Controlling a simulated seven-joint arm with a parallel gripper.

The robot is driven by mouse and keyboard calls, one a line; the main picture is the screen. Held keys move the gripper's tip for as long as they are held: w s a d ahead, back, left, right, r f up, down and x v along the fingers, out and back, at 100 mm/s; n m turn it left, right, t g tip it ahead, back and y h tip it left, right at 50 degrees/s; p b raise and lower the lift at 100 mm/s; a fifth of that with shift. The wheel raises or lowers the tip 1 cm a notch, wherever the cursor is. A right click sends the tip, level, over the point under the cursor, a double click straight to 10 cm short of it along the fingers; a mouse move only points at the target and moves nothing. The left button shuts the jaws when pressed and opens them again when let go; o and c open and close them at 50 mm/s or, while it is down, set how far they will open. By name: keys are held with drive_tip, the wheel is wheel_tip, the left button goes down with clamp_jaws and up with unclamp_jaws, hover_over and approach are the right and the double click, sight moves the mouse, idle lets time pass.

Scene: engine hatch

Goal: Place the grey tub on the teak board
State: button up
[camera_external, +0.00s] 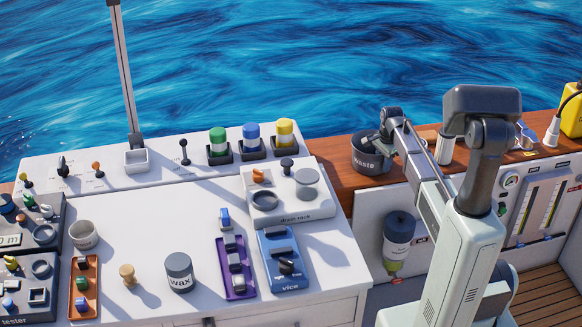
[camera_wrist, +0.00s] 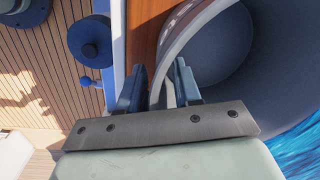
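A dark grey round tub (camera_external: 372,161) labelled "waste" sits on the brown wooden board (camera_external: 336,150) behind the white worktop. My gripper (camera_external: 385,140) is at this tub's rim. In the wrist view, the tub (camera_wrist: 215,55) fills the upper right, seen into its hollow inside. My gripper (camera_wrist: 160,88) has its fingers apart there, with the tub's wall between them, the right finger inside and the left outside. I see no clear contact on the wall. A smaller light grey tub (camera_external: 83,235) stands at the worktop's left, and a grey "wax" tub (camera_external: 179,273) at its front.
Green, blue and yellow capped jars (camera_external: 251,138) stand along the back. A white cylinder (camera_external: 445,148) stands on the wood right of the waste tub.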

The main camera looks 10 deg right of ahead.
wheel_tip(320, 180, up, 12)
drive_tip(key=shift+s+d, duration=0.15)
drive_tip(key=shift+s, duration=0.3)
drive_tip(key=shift+o, duration=0.5)
